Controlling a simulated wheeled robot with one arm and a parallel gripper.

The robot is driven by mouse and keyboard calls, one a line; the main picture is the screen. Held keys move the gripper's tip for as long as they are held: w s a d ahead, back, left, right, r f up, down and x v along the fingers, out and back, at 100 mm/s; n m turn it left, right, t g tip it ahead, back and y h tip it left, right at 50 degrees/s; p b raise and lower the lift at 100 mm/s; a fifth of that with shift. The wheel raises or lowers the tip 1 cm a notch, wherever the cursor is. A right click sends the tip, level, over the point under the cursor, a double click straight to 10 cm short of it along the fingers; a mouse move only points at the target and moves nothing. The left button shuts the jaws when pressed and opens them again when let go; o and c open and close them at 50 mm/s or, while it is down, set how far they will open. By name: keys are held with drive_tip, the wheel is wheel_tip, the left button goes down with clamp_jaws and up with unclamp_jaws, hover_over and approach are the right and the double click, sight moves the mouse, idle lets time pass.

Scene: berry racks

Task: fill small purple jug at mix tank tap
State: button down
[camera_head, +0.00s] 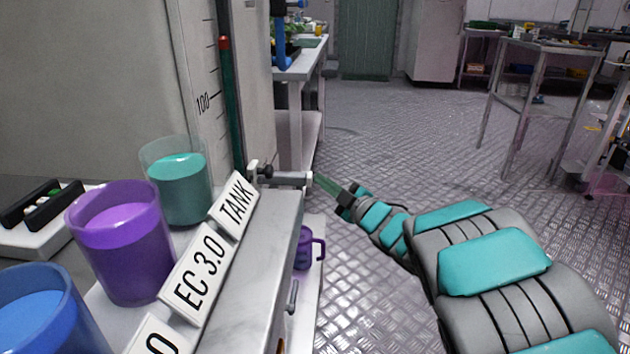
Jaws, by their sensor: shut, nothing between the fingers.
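The small purple jug (303,248) stands on a low white ledge below the counter, its handle to the right. The counter edge hides its left part. The tap (268,174) with a grey horizontal pipe (293,179) sticks out at the foot of the tank (243,95), beside the "TANK" sign (237,203). My gripper (322,182) is shut and empty, its tip close to the pipe's right end in the picture, above and right of the jug. I cannot tell whether it touches the pipe.
Large cups of purple (120,245), teal (178,180) and blue liquid (38,318) stand on the counter (262,262) behind signs, one reading "EC 3.0" (198,272). A bench (303,62) stands behind the tap.

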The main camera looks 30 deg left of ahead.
drive_tip(key=shift+d, duration=0.1)
idle(0.6)
drive_tip(key=shift+w+d, duration=0.4)
drive_tip(key=shift+d, duration=0.35)
drive_tip(key=shift+w+d+p, duration=0.3)
drive_tip(key=shift+w+d, duration=0.1)
drive_tip(key=shift+d, duration=0.35)
drive_tip(key=shift+w+d+p, duration=0.25)
drive_tip(key=shift+w+d, duration=0.15)
drive_tip(key=shift+d, duration=0.3)
drive_tip(key=shift+w+d+p, duration=0.3)
drive_tip(key=shift+w+d, duration=0.1)
drive_tip(key=shift+d, duration=0.35)
